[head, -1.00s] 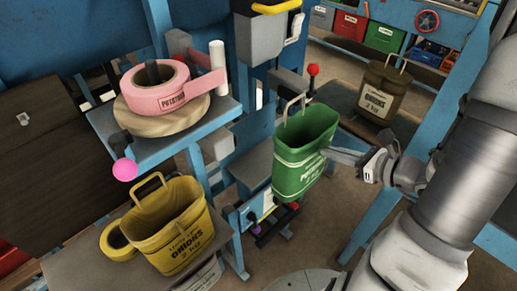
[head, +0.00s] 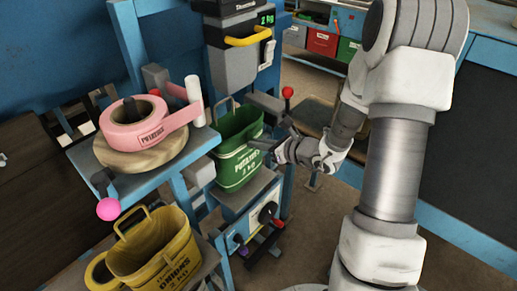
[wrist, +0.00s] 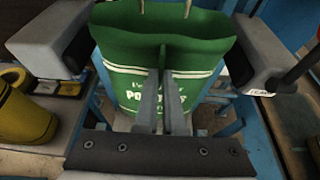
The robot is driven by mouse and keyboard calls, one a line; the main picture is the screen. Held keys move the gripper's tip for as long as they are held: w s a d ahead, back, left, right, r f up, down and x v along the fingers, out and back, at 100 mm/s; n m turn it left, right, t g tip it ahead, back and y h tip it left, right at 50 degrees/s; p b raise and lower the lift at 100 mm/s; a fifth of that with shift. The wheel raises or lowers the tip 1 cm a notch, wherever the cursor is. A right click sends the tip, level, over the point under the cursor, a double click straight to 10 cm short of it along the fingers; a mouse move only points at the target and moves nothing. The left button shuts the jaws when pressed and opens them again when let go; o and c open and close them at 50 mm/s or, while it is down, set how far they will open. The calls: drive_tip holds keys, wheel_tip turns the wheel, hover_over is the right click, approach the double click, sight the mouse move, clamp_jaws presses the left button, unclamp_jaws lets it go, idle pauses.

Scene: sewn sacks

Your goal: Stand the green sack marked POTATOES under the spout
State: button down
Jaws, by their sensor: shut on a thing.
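The green sack marked POTATOES (head: 238,165) hangs upright and open-topped below the grey spout (head: 232,66) with the yellow handle. Its base is at the grey platform (head: 243,200); I cannot tell whether it rests on it or is just above. My gripper (head: 268,146) comes from the right and is shut on the sack's front wall. In the wrist view my two fingers (wrist: 162,100) pinch the green cloth, and the sack (wrist: 125,55) is folded inward there. Grey clamp-like parts stand at both sides of the sack's mouth. The spout's outlet is not in view there.
A pink tape roll (head: 128,125) sits on the blue stand at the left. A yellow ONIONS sack (head: 150,250) stands at front left. A red-knobbed lever (head: 287,92) is right of the spout, close to my arm. A display (head: 266,19) reads 2 kg.

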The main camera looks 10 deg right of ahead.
drive_tip(key=shift+d+f, duration=0.1)
drive_tip(key=shift+f, duration=1.35)
drive_tip(key=shift+f, duration=0.15)
drive_tip(key=c, duration=1)
unclamp_jaws()
drive_tip(key=shift+r, duration=0.2)
approach(249, 149)
drive_tip(key=r+v, duration=0.1)
drive_tip(key=v, duration=0.6)
drive_tip(key=shift+w+a+f, duration=0.2)
drive_tip(key=shift+a+f, duration=0.1)
drive_tip(key=shift+f, duration=0.05)
